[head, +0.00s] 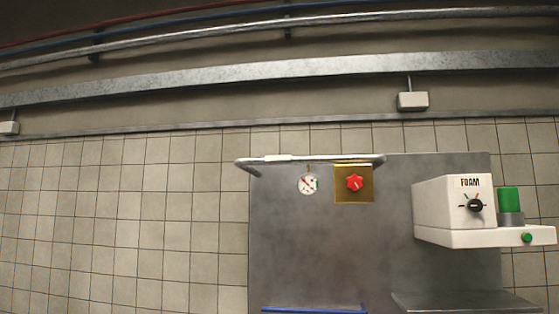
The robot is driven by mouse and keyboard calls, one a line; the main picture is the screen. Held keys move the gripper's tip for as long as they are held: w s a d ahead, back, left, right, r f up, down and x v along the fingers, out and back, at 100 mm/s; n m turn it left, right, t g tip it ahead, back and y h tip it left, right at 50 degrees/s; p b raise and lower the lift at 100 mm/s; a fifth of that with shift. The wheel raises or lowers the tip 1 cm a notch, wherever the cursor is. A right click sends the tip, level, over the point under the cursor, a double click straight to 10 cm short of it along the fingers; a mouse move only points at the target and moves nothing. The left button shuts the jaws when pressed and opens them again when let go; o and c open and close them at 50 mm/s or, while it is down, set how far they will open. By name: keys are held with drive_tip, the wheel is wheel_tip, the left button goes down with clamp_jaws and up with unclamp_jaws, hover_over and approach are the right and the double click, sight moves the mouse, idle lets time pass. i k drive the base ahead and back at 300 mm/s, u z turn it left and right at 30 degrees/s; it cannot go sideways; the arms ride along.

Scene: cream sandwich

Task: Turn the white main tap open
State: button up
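I cannot pick out a white main tap with certainty. A metal pipe or rail (335,160) runs along the top of the grey panel, and a short pale piece (279,158) sits on its left part; I cannot tell whether this is a tap handle. Below the pipe is a red star-shaped knob (354,183) on a yellow plate (341,196). A round white gauge (308,183) is to the left of the knob. My gripper is not in view.
A white machine marked FOAM (440,210) with a black dial (475,205) stands at the right, beside a green cylinder (509,200). A metal shelf (450,302) and a blue bar (314,309) are at the bottom. The tiled wall (120,220) at left is bare.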

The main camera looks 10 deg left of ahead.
sight(285, 158)
drive_tip(key=u, duration=0.3)
drive_tip(key=k, duration=0.4)
drive_tip(key=u, duration=1.85)
drive_tip(key=i, duration=1.15)
drive_tip(key=z, duration=0.4)
drive_tip(key=i, duration=0.75)
drive_tip(key=z, duration=0.7)
